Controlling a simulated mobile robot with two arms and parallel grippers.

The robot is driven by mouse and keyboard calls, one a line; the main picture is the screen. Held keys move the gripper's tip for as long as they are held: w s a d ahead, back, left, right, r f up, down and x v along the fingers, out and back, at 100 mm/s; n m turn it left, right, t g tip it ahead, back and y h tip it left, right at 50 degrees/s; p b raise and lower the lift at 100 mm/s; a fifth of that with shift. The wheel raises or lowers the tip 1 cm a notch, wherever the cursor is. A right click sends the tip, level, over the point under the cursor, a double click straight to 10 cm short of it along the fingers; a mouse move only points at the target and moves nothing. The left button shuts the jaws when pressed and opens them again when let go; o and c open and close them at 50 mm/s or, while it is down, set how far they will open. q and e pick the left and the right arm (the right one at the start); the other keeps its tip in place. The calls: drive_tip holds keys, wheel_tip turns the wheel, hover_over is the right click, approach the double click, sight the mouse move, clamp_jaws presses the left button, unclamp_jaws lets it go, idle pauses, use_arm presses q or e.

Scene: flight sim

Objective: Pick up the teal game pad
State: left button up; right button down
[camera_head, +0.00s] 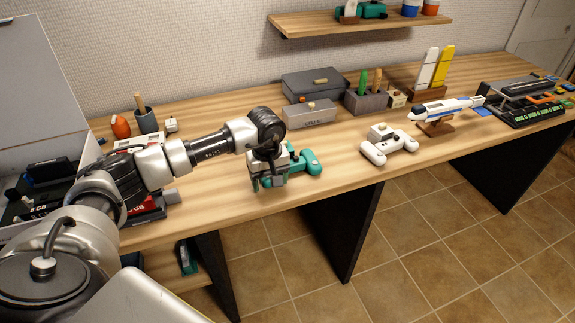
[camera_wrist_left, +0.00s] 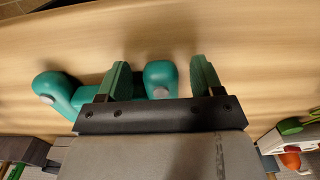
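The teal game pad (camera_head: 308,162) lies on the wooden desk near its front edge, partly hidden behind my left gripper (camera_head: 268,181) in the head view. In the left wrist view, one rounded grip of the game pad (camera_wrist_left: 55,95) lies outside the fingers on the left. Its other grip shows between the two fingers of my left gripper (camera_wrist_left: 160,80). The fingers are apart, with a gap visible between the grip and the right finger. The middle of the pad is hidden behind the left finger and the gripper body. My right gripper is not in view.
A white game pad (camera_head: 388,147) and a model plane on a stand (camera_head: 437,117) sit to the right. A grey box (camera_head: 309,114) and a planter (camera_head: 366,101) stand behind. A shelf (camera_head: 360,22) hangs above. The desk between the two pads is clear.

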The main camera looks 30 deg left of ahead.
use_arm(q)
drive_tip(key=c, duration=1)
